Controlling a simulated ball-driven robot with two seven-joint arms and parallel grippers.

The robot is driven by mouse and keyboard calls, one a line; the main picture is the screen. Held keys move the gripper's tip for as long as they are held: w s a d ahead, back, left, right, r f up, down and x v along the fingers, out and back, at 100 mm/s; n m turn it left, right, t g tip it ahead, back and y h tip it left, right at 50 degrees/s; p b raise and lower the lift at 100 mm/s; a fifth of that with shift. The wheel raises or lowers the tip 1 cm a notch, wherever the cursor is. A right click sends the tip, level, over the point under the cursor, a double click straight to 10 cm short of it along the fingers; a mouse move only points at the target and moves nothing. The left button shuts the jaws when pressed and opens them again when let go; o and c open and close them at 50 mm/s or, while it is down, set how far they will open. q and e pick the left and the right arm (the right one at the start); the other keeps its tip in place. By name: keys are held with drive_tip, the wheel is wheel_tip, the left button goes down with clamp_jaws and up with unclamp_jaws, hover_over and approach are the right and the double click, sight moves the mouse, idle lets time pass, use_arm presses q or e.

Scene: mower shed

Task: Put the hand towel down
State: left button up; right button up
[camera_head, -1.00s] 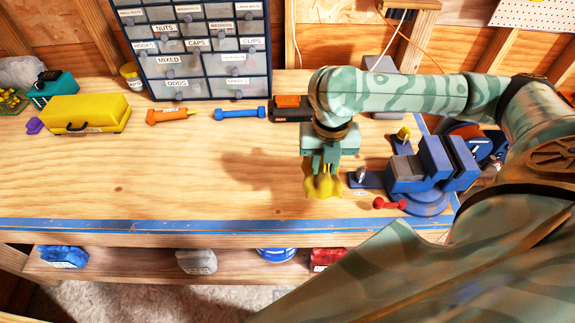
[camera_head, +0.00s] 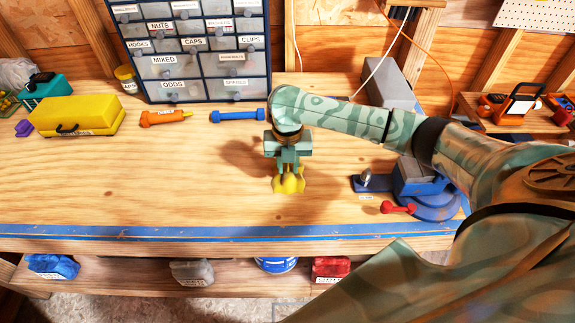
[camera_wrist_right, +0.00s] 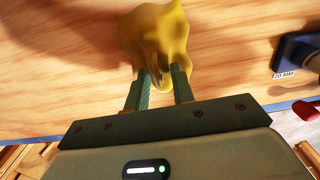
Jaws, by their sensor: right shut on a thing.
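The hand towel (camera_head: 289,184) is a small crumpled yellow cloth over the middle of the wooden workbench (camera_head: 130,195). My right gripper (camera_head: 288,172) points down and is shut on it; the cloth hangs below the fingers. In the right wrist view the towel (camera_wrist_right: 158,35) bunches at the tips of the two fingers of my right gripper (camera_wrist_right: 160,80). The cloth's lower edge is close to the bench top; I cannot tell whether it touches. My left gripper is not in view.
A blue vise (camera_head: 425,190) with a red-ended handle (camera_head: 398,208) stands to the right. A yellow toolbox (camera_head: 78,115), an orange tool (camera_head: 163,118), a blue tool (camera_head: 237,115) and a drawer cabinet (camera_head: 195,50) line the back.

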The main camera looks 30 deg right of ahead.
drive_tip(key=o, duration=1)
drive_tip(key=shift+c, duration=0.2)
wheel_tip(320, 180, up, 12)
drive_tip(key=p, duration=0.4)
drive_tip(key=shift+r, duration=0.15)
